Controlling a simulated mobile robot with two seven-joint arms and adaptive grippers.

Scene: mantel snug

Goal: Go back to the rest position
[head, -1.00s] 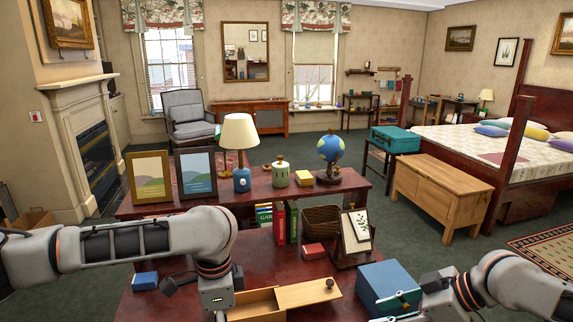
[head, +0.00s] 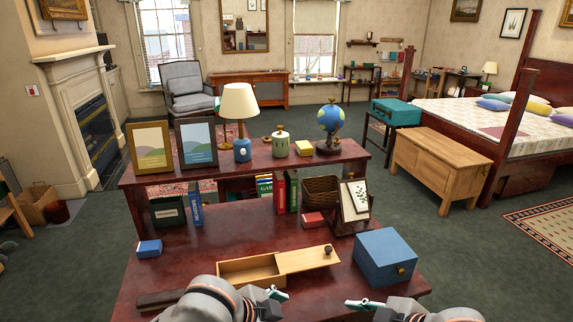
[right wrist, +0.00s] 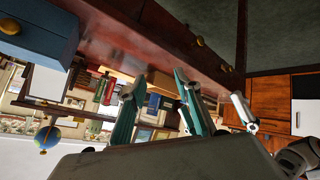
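My left gripper (head: 275,298) is low in the head view, in front of the open wooden box (head: 250,271). Its fingers are small and partly hidden there, so I cannot tell its opening. My right gripper (head: 357,304) is low at the right, in front of the blue box (head: 385,257). In the right wrist view my right gripper (right wrist: 158,82) has two teal fingers standing apart with nothing between them. Both arms are drawn in at the near edge of the red-brown desk (head: 215,235).
The desk also holds a small blue box (head: 149,248), a small red box (head: 313,220), a wicker basket (head: 320,190) and a framed plant picture (head: 354,202). A lamp (head: 239,103) and globe (head: 332,118) stand on the raised shelf.

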